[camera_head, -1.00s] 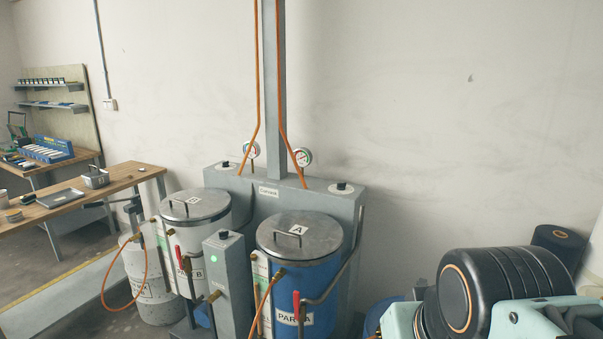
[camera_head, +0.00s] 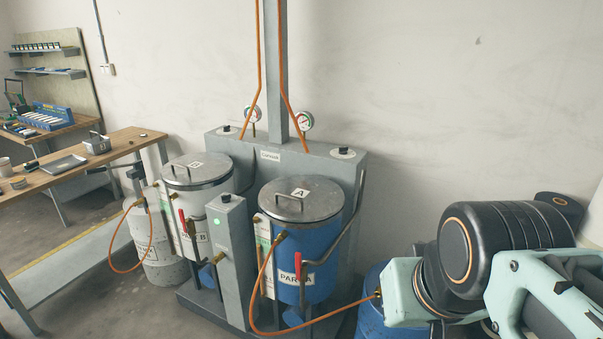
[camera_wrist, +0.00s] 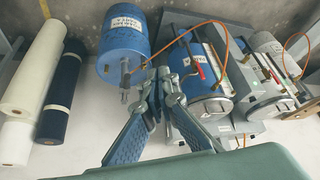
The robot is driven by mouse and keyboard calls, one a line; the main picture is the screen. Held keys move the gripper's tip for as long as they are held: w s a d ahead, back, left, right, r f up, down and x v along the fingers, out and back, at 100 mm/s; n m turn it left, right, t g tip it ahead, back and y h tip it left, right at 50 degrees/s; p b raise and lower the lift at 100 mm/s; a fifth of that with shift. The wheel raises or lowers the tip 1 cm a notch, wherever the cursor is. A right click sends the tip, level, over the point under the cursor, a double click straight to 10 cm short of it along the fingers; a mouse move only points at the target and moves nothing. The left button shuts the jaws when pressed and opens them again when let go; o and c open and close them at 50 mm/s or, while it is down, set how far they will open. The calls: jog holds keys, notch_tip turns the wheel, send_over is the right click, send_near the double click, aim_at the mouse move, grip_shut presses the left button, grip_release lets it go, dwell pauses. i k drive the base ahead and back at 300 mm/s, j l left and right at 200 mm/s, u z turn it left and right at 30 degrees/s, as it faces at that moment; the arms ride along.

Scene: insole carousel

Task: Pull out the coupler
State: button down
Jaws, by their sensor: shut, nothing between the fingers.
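The coupler (camera_head: 378,292) is a small brass-coloured fitting on top of the blue drum, at the end of an orange hose (camera_head: 325,316). In the wrist view the blue drum (camera_wrist: 122,38) is upper left of centre, with a grey fitting (camera_wrist: 125,80) on its near end. The orange hose (camera_wrist: 165,46) runs from there toward the right. My gripper (camera_wrist: 155,88) is shut and empty, its fingertips just right of and below that fitting in the picture. I cannot tell the depth between them. The head view does not show my gripper.
Tanks marked A (camera_head: 300,235) and B (camera_head: 215,205) stand on a grey pump frame with red-handled valves. A wooden bench (camera_head: 100,160) is at far left.

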aim_at(276, 242)
jog(key=i+u, duration=0.2)
jog(key=i, duration=0.45)
jog(key=i+l+u, duration=0.15)
jog(key=i, duration=0.55)
jog(key=i+j, duration=0.15)
jog(key=j, duration=0.25)
jog(key=k+l, duration=0.15)
jog(key=l, duration=0.2)
